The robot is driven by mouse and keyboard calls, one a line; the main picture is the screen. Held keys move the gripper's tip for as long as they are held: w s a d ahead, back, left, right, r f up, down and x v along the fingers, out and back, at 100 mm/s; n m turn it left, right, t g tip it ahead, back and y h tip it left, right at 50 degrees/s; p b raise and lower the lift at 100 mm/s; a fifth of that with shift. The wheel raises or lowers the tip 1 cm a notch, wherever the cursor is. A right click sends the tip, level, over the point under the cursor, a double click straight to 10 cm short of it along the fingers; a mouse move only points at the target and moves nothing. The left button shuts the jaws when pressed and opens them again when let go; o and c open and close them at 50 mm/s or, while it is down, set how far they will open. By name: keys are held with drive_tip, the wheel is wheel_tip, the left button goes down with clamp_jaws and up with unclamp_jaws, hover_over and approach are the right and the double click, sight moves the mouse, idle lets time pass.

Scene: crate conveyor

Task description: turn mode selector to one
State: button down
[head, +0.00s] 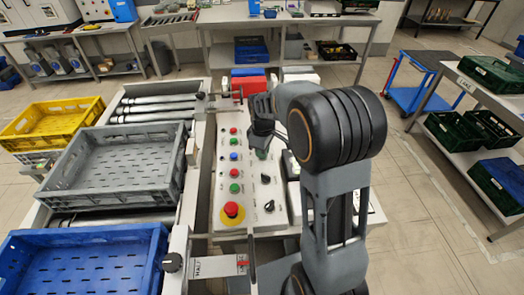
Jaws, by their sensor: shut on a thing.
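The pale control panel (250,222) stands in the middle of the head view. Its left column has several coloured buttons and a red emergency stop (231,211) on a yellow base. Its right column shows two black selector knobs, one (265,179) above the other (269,206). My gripper (261,143) is lowered to the panel's upper right part, beyond these two knobs, and is shut on a control there. My gripper hides most of that control, so its pointer and setting cannot be read. Labels are too small to read.
Left of the panel, a roller conveyor carries a grey crate (88,187) and a blue crate (75,285). A yellow crate (50,114) is further left. A lever and HALT sign (214,266) stand near the panel's front. A red box (249,84) lies behind it.

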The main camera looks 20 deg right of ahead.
drive_tip(key=shift+m, duration=1.3)
drive_tip(key=shift+r+m, duration=0.1)
drive_tip(key=shift+m, duration=0.2)
drive_tip(key=c, duration=1.2)
unclamp_jaws()
wheel_tip(320, 180, up, 14)
drive_tip(key=shift+f, duration=0.15)
